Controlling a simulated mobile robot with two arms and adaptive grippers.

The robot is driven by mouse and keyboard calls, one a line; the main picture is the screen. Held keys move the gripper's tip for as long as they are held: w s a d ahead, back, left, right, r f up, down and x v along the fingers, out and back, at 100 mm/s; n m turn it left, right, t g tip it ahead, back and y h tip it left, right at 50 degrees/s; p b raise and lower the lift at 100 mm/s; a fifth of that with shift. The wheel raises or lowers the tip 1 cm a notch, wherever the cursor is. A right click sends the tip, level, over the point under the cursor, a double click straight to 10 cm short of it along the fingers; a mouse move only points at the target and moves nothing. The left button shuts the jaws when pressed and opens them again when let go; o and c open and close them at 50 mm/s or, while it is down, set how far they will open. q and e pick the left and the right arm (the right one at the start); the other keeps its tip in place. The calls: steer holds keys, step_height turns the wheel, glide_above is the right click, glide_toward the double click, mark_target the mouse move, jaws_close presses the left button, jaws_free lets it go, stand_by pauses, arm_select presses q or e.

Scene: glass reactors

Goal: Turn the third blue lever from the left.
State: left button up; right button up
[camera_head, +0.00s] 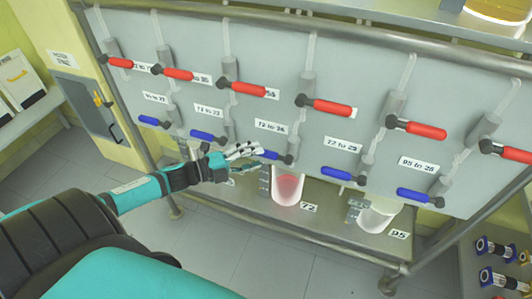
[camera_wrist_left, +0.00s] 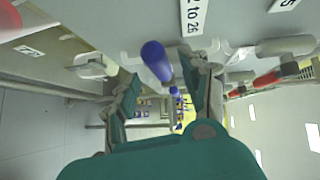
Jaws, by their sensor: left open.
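Blue levers hang in a row along the lower part of the grey panel. The third blue lever (camera_head: 268,154) from the left points to the left from its valve, at the fingertips of my left gripper (camera_head: 252,149). In the head view the fingers partly hide the lever's left end. My right gripper is not in view.
A row of red levers (camera_head: 248,89) runs above the blue ones. The second blue lever (camera_head: 207,136) and fourth blue lever (camera_head: 337,173) flank the third. A beaker with red contents (camera_head: 288,188) and another beaker (camera_head: 377,219) stand on the shelf below.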

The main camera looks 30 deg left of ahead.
mark_target(266, 155)
arm_select(q)
steer(key=shift+x, duration=2.1)
steer(key=shift+c, duration=0.2)
jaws_close()
